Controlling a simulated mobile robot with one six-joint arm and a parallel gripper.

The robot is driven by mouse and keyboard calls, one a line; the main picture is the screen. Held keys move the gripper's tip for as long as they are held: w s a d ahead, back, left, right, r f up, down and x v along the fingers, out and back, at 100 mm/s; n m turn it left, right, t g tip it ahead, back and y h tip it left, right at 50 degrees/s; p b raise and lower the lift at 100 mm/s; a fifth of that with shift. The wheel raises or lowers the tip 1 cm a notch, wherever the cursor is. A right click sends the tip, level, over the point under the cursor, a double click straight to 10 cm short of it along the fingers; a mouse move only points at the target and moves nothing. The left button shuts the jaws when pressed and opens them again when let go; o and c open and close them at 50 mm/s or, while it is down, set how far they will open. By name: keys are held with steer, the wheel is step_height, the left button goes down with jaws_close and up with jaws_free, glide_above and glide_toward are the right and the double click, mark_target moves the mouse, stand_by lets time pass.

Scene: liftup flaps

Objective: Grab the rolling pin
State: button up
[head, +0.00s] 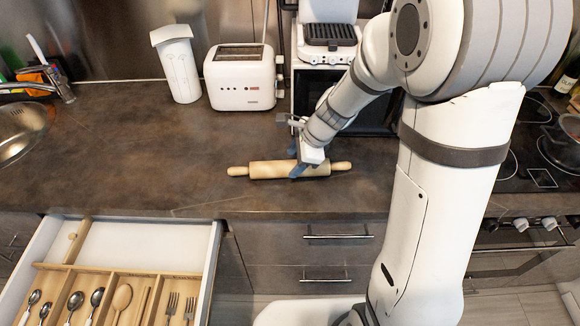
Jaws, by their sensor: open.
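The wooden rolling pin (268,170) lies on the dark countertop near its front edge, its length running left to right. Both handles show. My gripper (299,166) is over the right half of the pin's barrel, reaching down from the upper right, with its blue-grey fingers at the barrel. The jaws are open. I cannot tell from this view whether the fingers touch the pin, and the gripper hides a small part of the barrel.
An open drawer (222,262) with cutlery and wooden utensils juts out at the lower left. A white toaster (240,78), a white jug (178,66) and a white appliance (330,40) stand at the back. A sink (18,130) is left and a hob (530,150) right. Left countertop is clear.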

mark_target(291, 164)
steer(key=x, duration=0.4)
steer(key=shift+w, duration=0.1)
steer(key=shift+d, duration=0.1)
steer(key=shift+c, duration=0.4)
steer(key=c, duration=0.9)
